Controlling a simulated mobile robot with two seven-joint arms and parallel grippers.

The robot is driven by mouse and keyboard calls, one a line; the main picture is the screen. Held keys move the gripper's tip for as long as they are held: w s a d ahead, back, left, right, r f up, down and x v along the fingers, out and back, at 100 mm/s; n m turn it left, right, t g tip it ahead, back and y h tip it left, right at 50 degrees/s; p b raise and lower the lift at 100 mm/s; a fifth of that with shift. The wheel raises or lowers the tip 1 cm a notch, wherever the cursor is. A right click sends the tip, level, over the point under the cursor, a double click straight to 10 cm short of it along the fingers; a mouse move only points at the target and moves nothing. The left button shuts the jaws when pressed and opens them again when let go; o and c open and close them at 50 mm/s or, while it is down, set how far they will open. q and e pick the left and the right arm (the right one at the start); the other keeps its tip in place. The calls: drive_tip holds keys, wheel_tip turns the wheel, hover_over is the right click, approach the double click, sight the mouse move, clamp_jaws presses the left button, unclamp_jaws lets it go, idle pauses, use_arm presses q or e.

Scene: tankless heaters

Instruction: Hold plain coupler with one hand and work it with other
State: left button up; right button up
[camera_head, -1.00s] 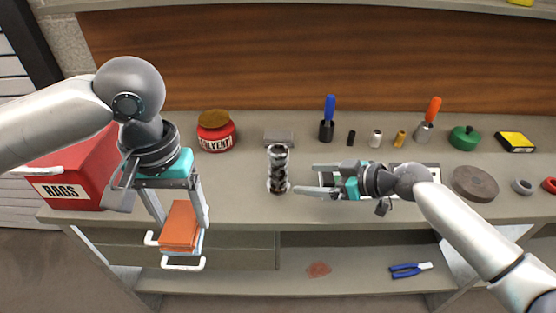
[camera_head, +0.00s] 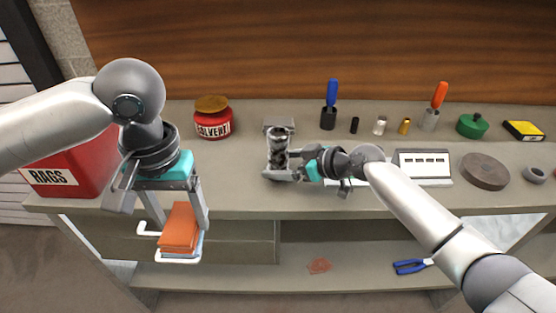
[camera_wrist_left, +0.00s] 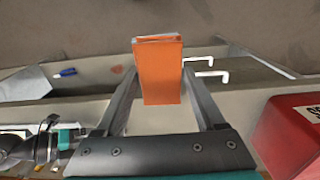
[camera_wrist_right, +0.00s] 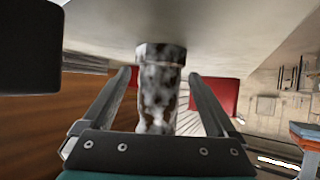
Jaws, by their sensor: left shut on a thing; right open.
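A mottled black, white and grey cylinder (camera_head: 278,158) stands upright near the bench's front edge; I cannot tell for sure that it is the plain coupler. My right gripper (camera_head: 277,150) is open around it, coming from the right. In the right wrist view the cylinder (camera_wrist_right: 160,90) is between the two fingers, with gaps visible at both sides. My left gripper (camera_head: 181,222) is shut on a folded orange cloth (camera_head: 180,226), held in front of the bench. The cloth (camera_wrist_left: 158,75) also fills the jaws in the left wrist view.
A red rags box (camera_head: 75,170) is at the left and a red solvent jar (camera_head: 213,120) behind. Small cylinders, including a black one (camera_head: 354,125), and screwdrivers stand along the back. A white-and-grey panel (camera_head: 424,168) lies right, partly behind my right arm. Blue pliers (camera_head: 410,266) lie below.

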drive_tip(key=shift+w, duration=0.1)
drive_tip(key=shift+f, duration=0.1)
drive_tip(key=c, duration=1.2)
